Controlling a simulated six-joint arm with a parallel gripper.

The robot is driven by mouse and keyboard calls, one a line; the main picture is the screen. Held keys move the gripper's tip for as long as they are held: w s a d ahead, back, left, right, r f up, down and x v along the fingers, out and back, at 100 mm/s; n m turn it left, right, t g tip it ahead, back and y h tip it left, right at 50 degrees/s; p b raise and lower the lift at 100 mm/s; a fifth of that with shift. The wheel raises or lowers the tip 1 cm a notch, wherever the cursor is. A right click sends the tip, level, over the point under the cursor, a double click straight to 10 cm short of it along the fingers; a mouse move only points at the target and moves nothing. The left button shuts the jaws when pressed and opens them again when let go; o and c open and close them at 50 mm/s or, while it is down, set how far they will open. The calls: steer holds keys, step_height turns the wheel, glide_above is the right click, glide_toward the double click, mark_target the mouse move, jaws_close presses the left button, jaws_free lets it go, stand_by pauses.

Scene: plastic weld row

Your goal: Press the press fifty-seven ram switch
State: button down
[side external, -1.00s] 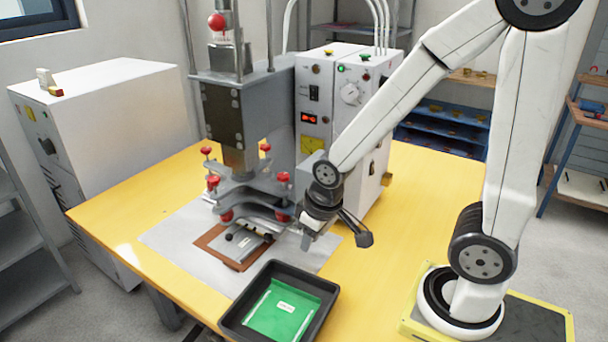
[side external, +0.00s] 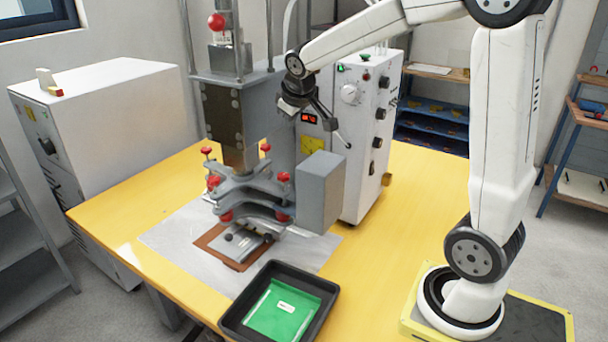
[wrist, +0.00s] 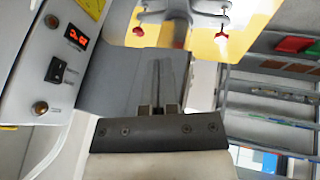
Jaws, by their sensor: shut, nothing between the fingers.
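A black rocker switch (wrist: 56,70) sits on the white control cabinet's front panel, left in the wrist view, between a lit red display (wrist: 76,37) and a round amber button (wrist: 40,108). I cannot read its label. In the side view the display (side external: 309,118) shows, but my arm hides the rocker. My gripper (wrist: 160,68) is shut and empty, its fingers to the right of the switch in the wrist view and apart from it. The press (side external: 222,120) stands left of the cabinet, with red knobs below its head.
A grey box (side external: 320,190) stands before the cabinet (side external: 370,150). A black tray (side external: 235,318) with a green sheet (side external: 270,318) is at the front of the yellow table (side external: 420,205). A brown-edged fixture (side external: 210,240) lies under the press.

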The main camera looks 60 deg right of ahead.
steer(key=w+d+r+m+h, duration=0.1)
steer(key=d+r+h, duration=0.1)
steer(key=d+r, duration=0.7)
steer(key=shift+w+d+r+h, duration=0.15)
steer(key=shift+w+r+h, duration=0.05)
steer(key=shift+w+h, duration=0.1)
steer(key=shift+d+f, duration=0.1)
steer(key=shift+f, duration=0.05)
steer(key=w+d+f, duration=0.4)
steer(key=d+f, duration=0.3)
steer(key=d, duration=0.1)
steer(key=shift+d, duration=0.35)
